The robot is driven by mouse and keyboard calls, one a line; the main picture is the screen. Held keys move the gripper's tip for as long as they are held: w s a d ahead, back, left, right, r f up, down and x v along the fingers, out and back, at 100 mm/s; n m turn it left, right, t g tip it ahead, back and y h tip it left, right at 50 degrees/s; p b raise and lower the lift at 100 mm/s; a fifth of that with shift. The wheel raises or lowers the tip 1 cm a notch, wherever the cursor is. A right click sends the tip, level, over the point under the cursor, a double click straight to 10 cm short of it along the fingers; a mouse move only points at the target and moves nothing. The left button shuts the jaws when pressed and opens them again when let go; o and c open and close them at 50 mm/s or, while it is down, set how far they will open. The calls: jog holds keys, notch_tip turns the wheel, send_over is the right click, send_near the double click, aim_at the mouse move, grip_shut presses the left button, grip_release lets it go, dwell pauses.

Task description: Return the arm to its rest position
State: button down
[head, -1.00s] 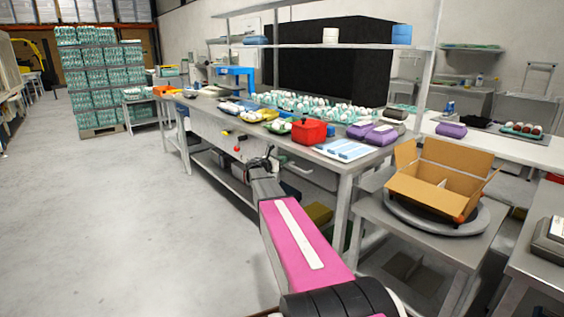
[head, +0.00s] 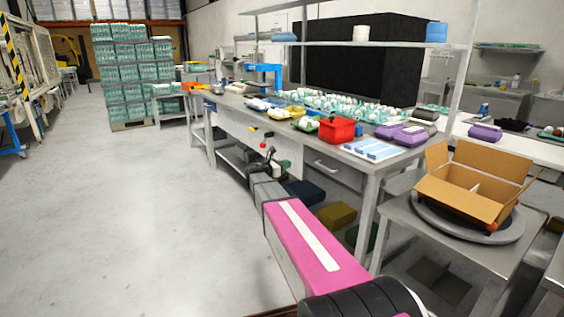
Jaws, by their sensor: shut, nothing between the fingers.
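My arm reaches forward from the bottom of the head view, its pink link in front. My gripper (head: 270,155) is at its far end, small and dark, beside the front of the long workbench (head: 352,165). It is shut and holds nothing. The fingers are small and partly lost against the bench behind them.
On the bench are a red basket (head: 337,130), purple egg cartons (head: 401,133) and trays of white eggs. An open cardboard box (head: 474,183) stands on a round turntable at the right. Stacked egg trays (head: 128,75) stand at the back left. The floor (head: 130,200) at left is clear.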

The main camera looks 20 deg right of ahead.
jog(key=s+a+f+m+g+y, duration=0.35)
jog(key=s+f+m+y, duration=0.55)
jog(key=s+f, duration=0.55)
jog(key=s+a+f+m+g+y, duration=0.1)
jog(key=s+a+m+y, duration=0.3)
jog(key=s, duration=0.5)
jog(key=s+a+f+m+g+y, duration=0.1)
jog(key=s+a+f+m+y, duration=0.3)
jog(key=s+a+m, duration=0.4)
jog(key=shift+s+f+m, duration=0.3)
jog(key=shift+s+f, duration=0.05)
jog(key=shift+s, duration=0.3)
